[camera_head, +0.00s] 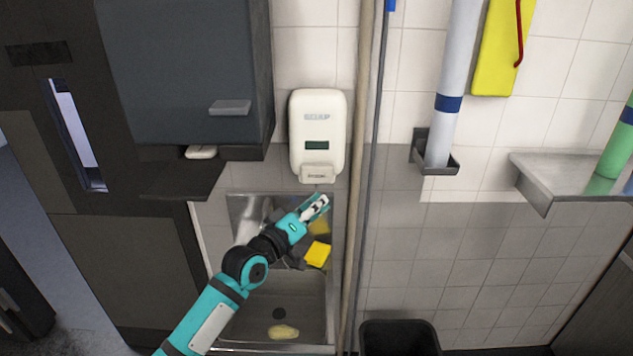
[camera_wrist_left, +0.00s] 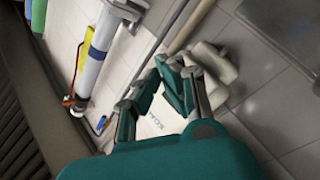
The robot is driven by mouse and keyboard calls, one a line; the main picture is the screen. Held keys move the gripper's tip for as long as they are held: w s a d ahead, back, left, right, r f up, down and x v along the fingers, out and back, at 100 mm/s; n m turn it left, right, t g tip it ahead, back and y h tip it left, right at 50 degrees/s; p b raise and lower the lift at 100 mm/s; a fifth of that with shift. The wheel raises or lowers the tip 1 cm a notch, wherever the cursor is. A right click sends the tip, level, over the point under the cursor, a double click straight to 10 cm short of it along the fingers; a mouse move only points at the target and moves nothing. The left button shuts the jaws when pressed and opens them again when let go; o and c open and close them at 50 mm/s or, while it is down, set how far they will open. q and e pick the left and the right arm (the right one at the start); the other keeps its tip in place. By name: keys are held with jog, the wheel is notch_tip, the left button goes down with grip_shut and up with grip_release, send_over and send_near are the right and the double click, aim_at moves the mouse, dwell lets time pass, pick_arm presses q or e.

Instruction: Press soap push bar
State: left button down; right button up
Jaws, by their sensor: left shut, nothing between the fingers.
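The white soap dispenser (camera_head: 318,115) hangs on the tiled wall above the sink. Its push bar (camera_head: 317,173) is the pale block at its lower end. My left gripper (camera_head: 323,202) is shut and empty, and shows just below the push bar in the head view. In the left wrist view, my shut fingers (camera_wrist_left: 178,72) partly cover the dispenser (camera_wrist_left: 152,117), and the pale push bar (camera_wrist_left: 214,62) shows beyond the fingertips. I cannot tell the exact gap between fingers and bar; no contact is evident. My right gripper is not in view.
Under the dispenser is a metal sink (camera_head: 265,307) with a yellow sponge (camera_head: 317,254). A wooden pole (camera_head: 358,200) stands close at the right. A dark cabinet (camera_head: 185,70) hangs at the left, and a black bin (camera_head: 398,338) stands at lower right.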

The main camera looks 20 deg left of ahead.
aim_at(329, 178)
pick_arm(q)
jog(key=shift+w+a+f+b, duration=0.1)
jog(key=shift+w+a+b, duration=0.2)
jog(key=shift+w+b, duration=0.55)
jog(key=shift+w+a+r+b, duration=0.1)
jog(key=shift+w+a+b, duration=0.3)
jog(key=shift+w, duration=0.75)
jog(key=shift+w+a+f+b, duration=0.1)
jog(key=shift+w+a+b, duration=0.05)
jog(key=shift+w+b, duration=0.75)
jog(key=shift+w, duration=0.2)
jog(key=shift+w+a, duration=0.15)
jog(key=shift+w, duration=0.15)
